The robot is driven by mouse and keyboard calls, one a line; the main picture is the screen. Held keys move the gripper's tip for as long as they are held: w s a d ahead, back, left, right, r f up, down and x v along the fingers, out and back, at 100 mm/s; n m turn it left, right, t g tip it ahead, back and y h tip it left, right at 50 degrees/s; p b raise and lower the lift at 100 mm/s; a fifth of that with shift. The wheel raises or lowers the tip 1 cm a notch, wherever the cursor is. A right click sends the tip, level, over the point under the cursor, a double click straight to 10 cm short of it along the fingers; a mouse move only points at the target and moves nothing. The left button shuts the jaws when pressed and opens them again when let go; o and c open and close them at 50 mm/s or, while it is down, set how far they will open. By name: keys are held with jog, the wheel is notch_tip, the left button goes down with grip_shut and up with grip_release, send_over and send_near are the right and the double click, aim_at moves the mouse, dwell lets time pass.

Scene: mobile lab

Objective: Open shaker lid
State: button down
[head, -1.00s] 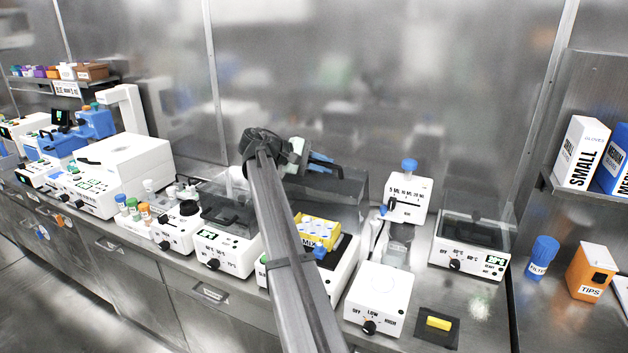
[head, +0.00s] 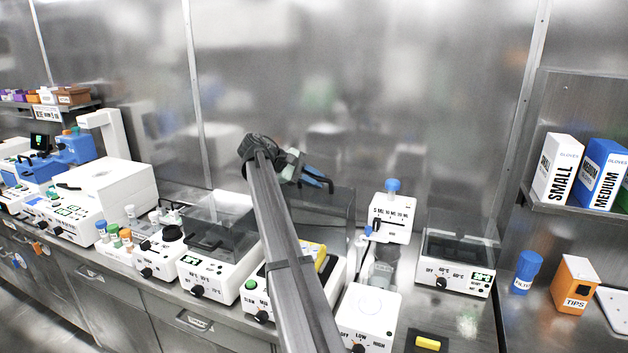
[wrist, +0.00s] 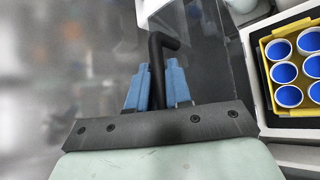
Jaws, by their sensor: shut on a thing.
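The shaker (head: 333,284) is a white box on the bench, partly hidden behind my arm in the head view. A yellow rack (head: 315,250) sits in it; the wrist view shows the rack (wrist: 268,50) with several blue-topped wells, uncovered. The clear, dark-tinted lid (head: 338,215) stands raised at the back of the shaker. My gripper (head: 318,178) is at the lid's upper edge. In the wrist view its blue fingers (wrist: 154,82) are shut on the black bent lid handle (wrist: 157,60). The lid's hinge is hidden.
Left of the shaker stands a white heater with a clear cover (head: 218,220). To the right are a dispenser with a blue cap (head: 390,212), a white stirrer (head: 368,315) and another heated bath (head: 458,262). The steel wall rises close behind.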

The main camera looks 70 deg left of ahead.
jog(key=c, duration=1.1)
grip_release()
jog(key=shift+c, duration=0.2)
jog(key=v, duration=1.3)
jog(key=shift+s+r, duration=0.2)
jog(key=shift+s, duration=0.15)
jog(key=shift+w+a, duration=0.1)
